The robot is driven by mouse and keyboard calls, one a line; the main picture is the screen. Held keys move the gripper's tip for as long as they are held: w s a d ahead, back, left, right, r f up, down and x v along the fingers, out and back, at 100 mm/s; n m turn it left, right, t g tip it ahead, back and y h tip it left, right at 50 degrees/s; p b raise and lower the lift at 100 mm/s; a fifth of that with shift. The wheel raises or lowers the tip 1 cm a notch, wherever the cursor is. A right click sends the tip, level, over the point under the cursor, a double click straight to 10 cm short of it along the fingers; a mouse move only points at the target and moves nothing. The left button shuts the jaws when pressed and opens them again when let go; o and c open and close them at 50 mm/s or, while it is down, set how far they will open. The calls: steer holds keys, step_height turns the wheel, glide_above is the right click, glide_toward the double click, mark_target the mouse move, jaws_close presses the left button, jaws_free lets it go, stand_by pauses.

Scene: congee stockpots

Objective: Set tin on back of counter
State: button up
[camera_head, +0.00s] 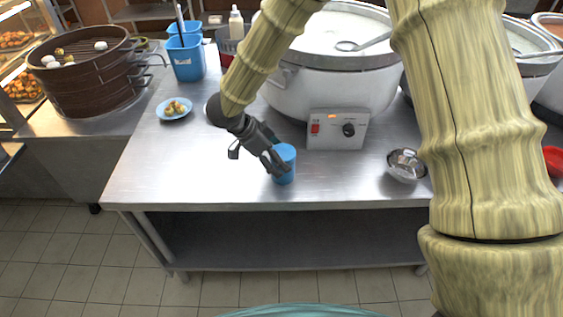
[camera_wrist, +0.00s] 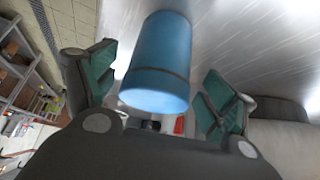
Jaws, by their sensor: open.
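The tin looks to be the blue cylinder (camera_head: 285,164) standing near the front edge of the steel counter (camera_head: 225,186), in front of the large white stockpot. My gripper (camera_head: 274,160) is at its left side in the head view. In the wrist view the blue tin (camera_wrist: 160,60) lies between the two green-padded fingers of my gripper (camera_wrist: 158,88). The fingers are open, with a gap showing on each side of the tin. Part of the tin's left side is hidden by a finger in the head view.
A white stockpot (camera_head: 330,92) with a control box (camera_head: 337,130) stands behind the tin. Metal bowls (camera_head: 406,165) are at the right, a blue plate of food (camera_head: 174,109) at the left. Blue containers (camera_head: 186,58) stand at the back left. The counter's front left is clear.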

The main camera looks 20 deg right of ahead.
steer(key=v, duration=0.9)
steer(key=shift+b, duration=0.4)
